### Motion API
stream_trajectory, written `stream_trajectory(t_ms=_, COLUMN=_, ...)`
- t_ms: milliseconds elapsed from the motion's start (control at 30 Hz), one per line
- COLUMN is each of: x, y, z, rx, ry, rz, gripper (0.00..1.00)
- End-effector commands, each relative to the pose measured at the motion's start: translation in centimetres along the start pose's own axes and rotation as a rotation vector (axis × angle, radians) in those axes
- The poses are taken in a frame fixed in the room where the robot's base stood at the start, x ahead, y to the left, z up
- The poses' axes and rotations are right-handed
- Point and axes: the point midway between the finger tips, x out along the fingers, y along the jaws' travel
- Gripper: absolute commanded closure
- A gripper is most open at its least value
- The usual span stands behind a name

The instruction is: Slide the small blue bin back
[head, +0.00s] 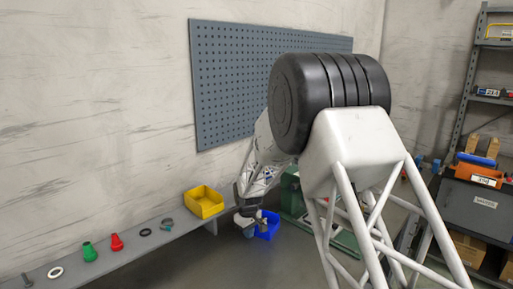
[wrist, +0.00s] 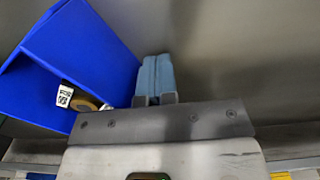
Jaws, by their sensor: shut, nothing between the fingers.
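The small blue bin (head: 268,226) is in the middle of the head view, just right of the shelf's end and partly hidden behind my gripper. What it rests on is hidden. In the wrist view, the blue bin (wrist: 88,45) fills the upper left, tilted in the picture, with its open side to the lower left. My gripper (head: 250,226) is beside the bin in the head view. In the wrist view, my gripper (wrist: 154,78) has its two light-blue fingers shut together and empty, just right of the bin's wall. I cannot tell if they touch it.
Green equipment (head: 291,195) stands behind my arm.

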Motion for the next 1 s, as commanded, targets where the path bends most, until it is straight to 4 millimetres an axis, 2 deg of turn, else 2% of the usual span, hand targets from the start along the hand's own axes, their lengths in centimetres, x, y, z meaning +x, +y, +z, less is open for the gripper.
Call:
stream_trajectory(t_ms=467, x=0.0, y=0.3, z=0.0, rx=0.0, ry=0.0, rz=0.0, gripper=1.0)
stream_trajectory(t_ms=833, x=0.0, y=1.5, z=-0.1, rx=0.0, ry=-0.001, rz=0.0, gripper=1.0)
stream_trajectory(t_ms=1000, x=0.0, y=1.3, z=-0.1, rx=-0.001, ry=-0.001, rz=0.0, gripper=1.0)
